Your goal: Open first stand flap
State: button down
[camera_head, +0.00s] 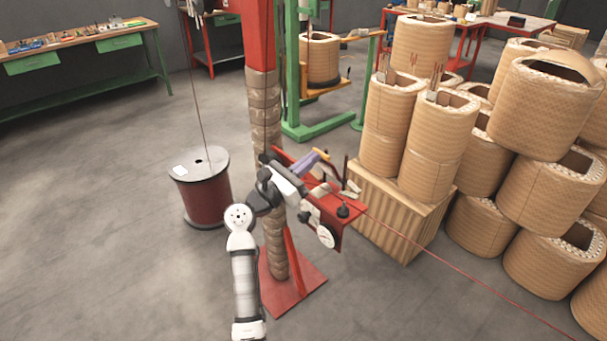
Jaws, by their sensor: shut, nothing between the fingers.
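The stand is a red upright post (259,35) on a red base plate (292,284), wrapped with tan material in its middle. A red shelf (345,226) juts from the post to the right at mid height. It carries a dark knob-like part (343,211), a pale disc (326,237) at its front edge, and a purple item (303,163) behind. My arm reaches up in front of the post, and my gripper (318,192) is shut and empty over the shelf. It is small and partly mixed with the shelf's parts. I cannot clearly make out the flap or whether the gripper touches it.
A dark red cable drum (200,190) stands left of the post. A slatted wooden crate (385,222) bears tall tan coils (437,145), with more coils (555,105) stacked at right. A thin red wire (450,255) runs from the shelf to the lower right. Floor at left is clear.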

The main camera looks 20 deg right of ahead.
jog(key=d+r, duration=0.1)
jog(key=w+d+r+b, duration=0.1)
jog(key=shift+d, duration=0.4)
jog(key=shift+b+x, duration=0.45)
jog(key=shift+x, duration=0.75)
jog(key=shift+r, duration=0.15)
jog(key=shift+a, duration=0.15)
